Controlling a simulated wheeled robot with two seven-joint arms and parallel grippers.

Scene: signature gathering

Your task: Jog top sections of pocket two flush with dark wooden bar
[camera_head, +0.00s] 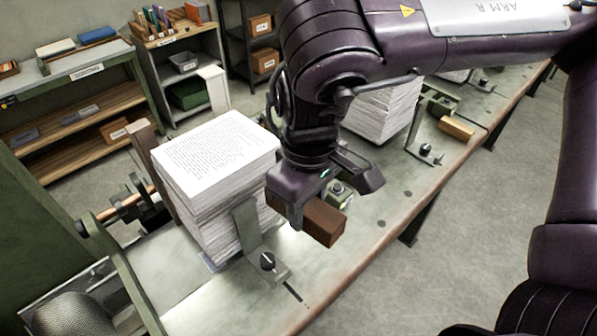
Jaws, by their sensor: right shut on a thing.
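A tall stack of printed sections (217,152) stands on the green workbench at the left of centre. Its top sheets look slightly uneven against the layers below. My right gripper (322,200) is just right of the stack and shut on a dark wooden bar (322,222). The bar is held low beside the stack's right side; I cannot tell whether it touches the paper. My left gripper is not in view.
A second paper stack (383,112) stands farther along the bench (375,245), partly behind my right arm. A roller mechanism (125,208) is left of the near stack. Shelves line the back.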

